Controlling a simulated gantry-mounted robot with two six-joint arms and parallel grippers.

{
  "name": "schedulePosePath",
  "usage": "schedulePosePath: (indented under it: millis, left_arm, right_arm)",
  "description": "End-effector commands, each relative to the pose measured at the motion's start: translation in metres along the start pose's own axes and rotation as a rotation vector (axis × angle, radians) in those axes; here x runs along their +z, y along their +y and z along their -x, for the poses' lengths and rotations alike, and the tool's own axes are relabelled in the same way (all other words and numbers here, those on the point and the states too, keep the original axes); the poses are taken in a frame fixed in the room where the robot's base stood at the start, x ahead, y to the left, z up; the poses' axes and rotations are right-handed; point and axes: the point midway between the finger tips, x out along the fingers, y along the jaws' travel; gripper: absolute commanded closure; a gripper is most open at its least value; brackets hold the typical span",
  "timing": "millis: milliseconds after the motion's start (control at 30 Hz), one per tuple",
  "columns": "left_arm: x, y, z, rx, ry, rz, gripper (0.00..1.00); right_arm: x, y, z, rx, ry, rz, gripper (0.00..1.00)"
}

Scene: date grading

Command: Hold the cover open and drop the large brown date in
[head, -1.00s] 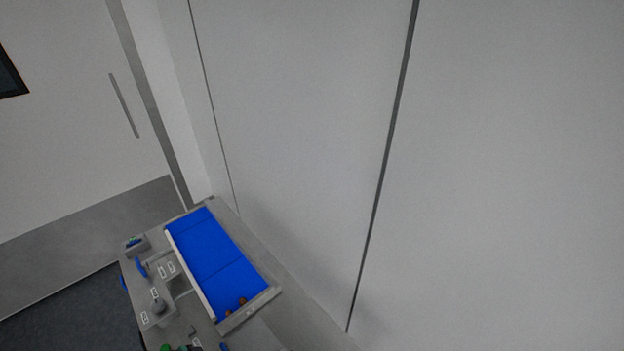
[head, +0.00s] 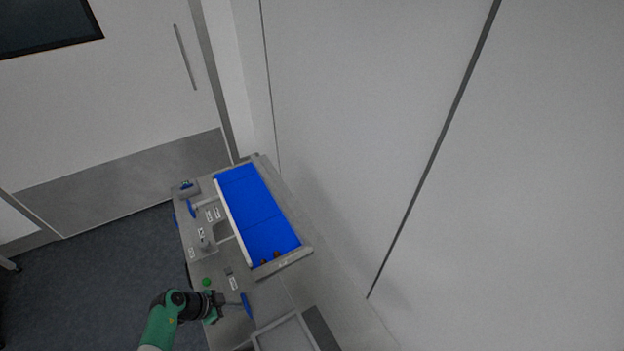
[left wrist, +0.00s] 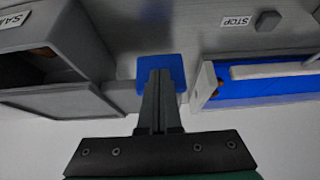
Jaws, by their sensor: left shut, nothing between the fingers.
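My left gripper (head: 233,302) is shut with nothing between its fingers; it also shows in the left wrist view (left wrist: 158,76). Its fingertips are over a blue pad (left wrist: 174,62), which shows as a blue strip in the head view (head: 246,306). I cannot tell if they touch. A grey bar joins the pad to the grey box (left wrist: 75,42). The box has a dark opening with something brown inside; whether its cover is open is unclear. Brown dates (head: 277,254) lie at the near end of the blue belt (head: 247,205). My right gripper is not in view.
A STOP label (left wrist: 236,21) and a grey knob (left wrist: 267,21) are beyond the pad. A white belt rail (left wrist: 203,84) stands right of the fingers. The grey table (head: 262,290) also bears a green button (head: 206,282) and a small box (head: 186,187).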

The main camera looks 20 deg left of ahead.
Motion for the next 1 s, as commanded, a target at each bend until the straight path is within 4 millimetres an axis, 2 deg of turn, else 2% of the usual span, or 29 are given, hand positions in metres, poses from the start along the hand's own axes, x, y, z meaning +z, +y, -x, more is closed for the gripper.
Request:
schedulePosePath:
  millis: [1000]
  left_arm:
    - [0.071, 0.000, 0.044, -0.001, 0.000, 0.003, 1.00]
  right_arm:
    - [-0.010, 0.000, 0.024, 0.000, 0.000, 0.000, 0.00]
